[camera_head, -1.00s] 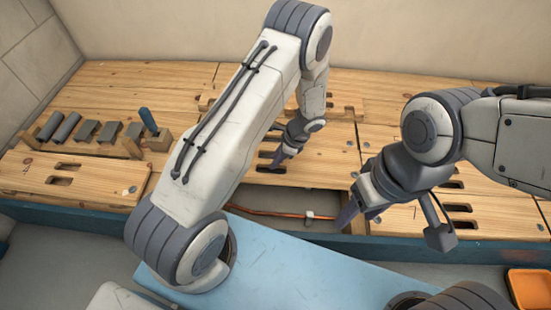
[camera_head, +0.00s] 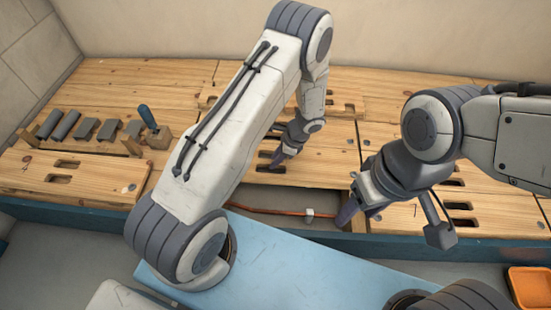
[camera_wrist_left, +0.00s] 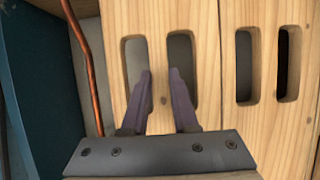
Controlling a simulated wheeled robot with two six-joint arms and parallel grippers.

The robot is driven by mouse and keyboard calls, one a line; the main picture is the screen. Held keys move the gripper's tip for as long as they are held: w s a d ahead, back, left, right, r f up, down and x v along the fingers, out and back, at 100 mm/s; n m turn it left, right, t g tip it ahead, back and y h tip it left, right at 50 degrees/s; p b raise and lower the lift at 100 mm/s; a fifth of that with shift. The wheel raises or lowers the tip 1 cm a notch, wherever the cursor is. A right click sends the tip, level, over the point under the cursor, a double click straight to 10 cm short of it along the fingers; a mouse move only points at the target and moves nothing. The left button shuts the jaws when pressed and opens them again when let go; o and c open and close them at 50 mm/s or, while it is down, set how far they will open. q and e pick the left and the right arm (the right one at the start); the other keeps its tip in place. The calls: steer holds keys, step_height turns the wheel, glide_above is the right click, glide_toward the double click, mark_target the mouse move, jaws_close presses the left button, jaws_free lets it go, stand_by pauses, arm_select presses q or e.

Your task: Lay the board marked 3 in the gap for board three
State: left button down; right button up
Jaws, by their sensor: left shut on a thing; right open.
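My left gripper (camera_head: 281,158) is low over a pale wooden board (camera_head: 310,176) behind the open gap (camera_head: 328,200) in the deck. In the left wrist view, its two purple fingers (camera_wrist_left: 160,88) reach into the board's two slots. They are shut on the bar between the slots of this board (camera_wrist_left: 160,18). No number shows on it, so I cannot tell its mark. My right gripper (camera_head: 360,208) is open and empty at the right end of the gap.
A copper pipe (camera_head: 268,211) runs in the gap, beside the held board in the wrist view. Another slotted board (camera_head: 75,178) lies at the left, in front of a rack of grey pieces and a blue-handled tool (camera_head: 147,116). An orange tray (camera_head: 530,288) is at lower right.

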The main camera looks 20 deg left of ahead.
arm_select(q)
steer(key=shift+f, duration=0.1)
stand_by(0.5)
steer(key=c, duration=0.6)
jaws_free()
steer(key=shift+f, duration=0.1)
steer(key=p+v, duration=0.5)
steer(key=v, duration=0.4)
steer(key=shift+d+r, duration=0.1)
steer(key=shift+r, duration=0.3)
steer(key=shift+w+d+r+p, duration=0.1)
steer(key=shift+d+r+p, duration=0.1)
steer(key=shift+r+p, duration=0.2)
